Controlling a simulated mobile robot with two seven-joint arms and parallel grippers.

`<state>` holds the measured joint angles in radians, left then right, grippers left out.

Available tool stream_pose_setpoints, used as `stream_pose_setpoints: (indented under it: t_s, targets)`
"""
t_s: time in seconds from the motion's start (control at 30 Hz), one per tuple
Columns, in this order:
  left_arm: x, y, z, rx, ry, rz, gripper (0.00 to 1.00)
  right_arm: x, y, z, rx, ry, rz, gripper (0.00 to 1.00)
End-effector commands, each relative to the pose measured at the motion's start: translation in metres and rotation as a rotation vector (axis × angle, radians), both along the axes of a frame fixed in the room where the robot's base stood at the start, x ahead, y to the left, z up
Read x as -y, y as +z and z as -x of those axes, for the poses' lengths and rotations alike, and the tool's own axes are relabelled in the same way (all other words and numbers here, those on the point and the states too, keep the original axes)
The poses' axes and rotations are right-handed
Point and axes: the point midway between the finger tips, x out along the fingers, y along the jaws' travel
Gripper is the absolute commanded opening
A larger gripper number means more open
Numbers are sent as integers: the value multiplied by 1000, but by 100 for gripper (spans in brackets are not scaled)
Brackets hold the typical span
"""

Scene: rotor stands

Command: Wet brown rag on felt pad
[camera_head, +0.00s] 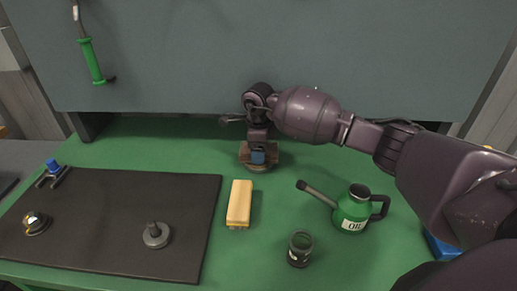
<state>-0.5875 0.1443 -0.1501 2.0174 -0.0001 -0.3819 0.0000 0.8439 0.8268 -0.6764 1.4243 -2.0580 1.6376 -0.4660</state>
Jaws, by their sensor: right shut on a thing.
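My right gripper (258,148) points down at the back middle of the green bench, in front of the grey back panel. It is shut on the brown rag (246,158), which shows as a small brown patch around and below the fingers. A blue part shows at the fingertips. Whether the rag touches the bench or is wet I cannot tell. The dark flat felt pad (110,215) lies at the left front, apart from the gripper. My left gripper is not in view.
A wooden-backed brush (239,203) lies right of the pad. A dark jar (300,248) and a green oil can (352,210) stand farther right, below my right arm.

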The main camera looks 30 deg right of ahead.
Motion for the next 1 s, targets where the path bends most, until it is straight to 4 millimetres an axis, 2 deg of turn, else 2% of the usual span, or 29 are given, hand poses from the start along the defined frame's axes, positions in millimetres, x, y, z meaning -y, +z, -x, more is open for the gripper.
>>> stream_pose_setpoints:
  t_s: [1.0]
  targets:
    - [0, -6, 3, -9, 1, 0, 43, 0, -7, 0, 0, 0, 0, 49]
